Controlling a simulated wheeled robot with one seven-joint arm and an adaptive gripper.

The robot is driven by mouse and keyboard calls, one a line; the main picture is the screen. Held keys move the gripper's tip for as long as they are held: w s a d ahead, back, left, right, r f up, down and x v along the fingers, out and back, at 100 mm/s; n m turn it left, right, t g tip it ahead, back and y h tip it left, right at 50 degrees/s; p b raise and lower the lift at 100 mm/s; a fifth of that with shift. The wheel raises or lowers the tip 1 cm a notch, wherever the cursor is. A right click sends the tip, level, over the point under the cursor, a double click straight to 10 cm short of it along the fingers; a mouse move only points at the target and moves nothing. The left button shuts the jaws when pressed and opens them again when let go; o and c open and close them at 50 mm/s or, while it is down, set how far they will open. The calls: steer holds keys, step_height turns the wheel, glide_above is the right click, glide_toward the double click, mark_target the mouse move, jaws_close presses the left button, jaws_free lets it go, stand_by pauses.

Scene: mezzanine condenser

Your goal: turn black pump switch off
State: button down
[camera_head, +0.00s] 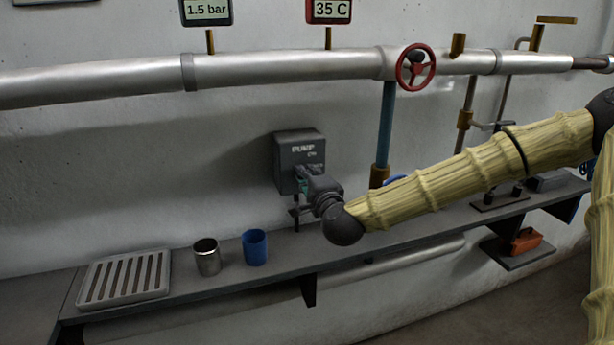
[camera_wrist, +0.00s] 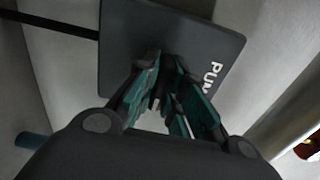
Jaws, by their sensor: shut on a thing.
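The dark grey pump box (camera_head: 291,150) with white "PUMP" lettering is mounted on the wall above the shelf. It also fills the upper middle of the wrist view (camera_wrist: 120,40). My gripper (camera_head: 303,178) is at the lower front of the box. In the wrist view, its teal-padded fingers (camera_wrist: 168,88) reach to the box face and are closed around the black switch (camera_wrist: 170,66), which is mostly hidden between them. I cannot tell the switch's position.
A silver pipe (camera_head: 290,68) with a red handwheel (camera_head: 416,67) runs above. The shelf (camera_head: 200,288) below holds a slotted tray (camera_head: 92,292), a metal cup (camera_head: 207,257) and a blue cup (camera_head: 255,247). A teal vertical pipe (camera_head: 385,125) stands right of the box.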

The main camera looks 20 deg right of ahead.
steer(key=c, duration=1.5)
jaws_free()
steer(key=shift+s, duration=0.15)
steer(key=s, duration=1.1)
steer(key=shift+s+d, duration=0.25)
steer(key=shift+s, duration=0.15)
steer(key=shift+f, duration=0.15)
